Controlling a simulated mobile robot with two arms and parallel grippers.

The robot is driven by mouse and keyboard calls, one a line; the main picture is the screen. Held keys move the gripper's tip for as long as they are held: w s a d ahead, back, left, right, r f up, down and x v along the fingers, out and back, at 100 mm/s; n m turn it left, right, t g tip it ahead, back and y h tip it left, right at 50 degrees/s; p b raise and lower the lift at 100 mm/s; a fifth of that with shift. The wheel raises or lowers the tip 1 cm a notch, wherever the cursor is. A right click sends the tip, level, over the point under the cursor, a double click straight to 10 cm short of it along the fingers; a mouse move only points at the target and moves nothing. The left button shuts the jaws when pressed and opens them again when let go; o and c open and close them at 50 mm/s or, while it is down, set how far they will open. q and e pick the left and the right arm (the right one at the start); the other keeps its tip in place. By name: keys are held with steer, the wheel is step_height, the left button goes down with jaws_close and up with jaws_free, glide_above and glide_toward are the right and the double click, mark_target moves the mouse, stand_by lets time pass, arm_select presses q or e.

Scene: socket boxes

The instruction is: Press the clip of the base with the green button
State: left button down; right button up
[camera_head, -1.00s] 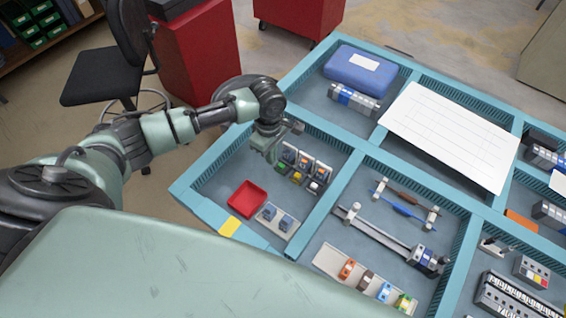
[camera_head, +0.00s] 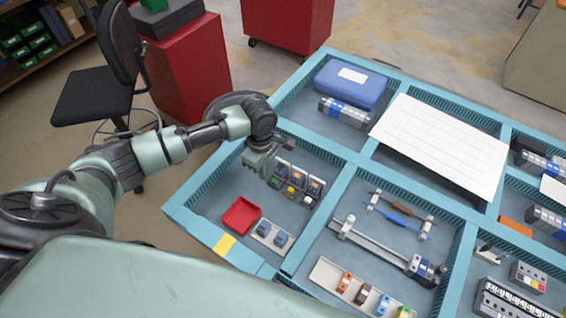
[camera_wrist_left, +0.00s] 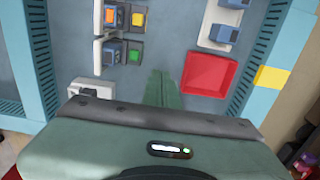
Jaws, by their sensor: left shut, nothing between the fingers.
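My left gripper (camera_wrist_left: 160,74) is shut and empty. Its fingertips show beside the green-button base, towards the red tray, apart from the clip. My right gripper is not in view.
A red tray (camera_head: 241,216) and a pale rail with two blue-grey blocks (camera_head: 271,234) lie in the same compartment. Blue dividers (camera_head: 330,208) surround it. A pale piece with a dark part (camera_wrist_left: 90,89) is at the left in the wrist view. Bare floor shows between tray and bases.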

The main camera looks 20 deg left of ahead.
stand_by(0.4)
arm_select(q)
steer(key=r+m+t+b, duration=0.1)
steer(key=m+b, duration=0.3)
steer(key=m, duration=0.8)
steer(key=r+m+t+b, duration=0.2)
steer(key=m+b, duration=0.3)
steer(key=m, duration=0.7)
steer(key=r+m+t+b, duration=0.1)
steer(key=m+b, duration=0.3)
steer(key=m, duration=0.8)
steer(key=shift+s+a+r+h, duration=0.1)
steer(key=shift+s+r+h, duration=0.25)
steer(key=shift+r, duration=0.2)
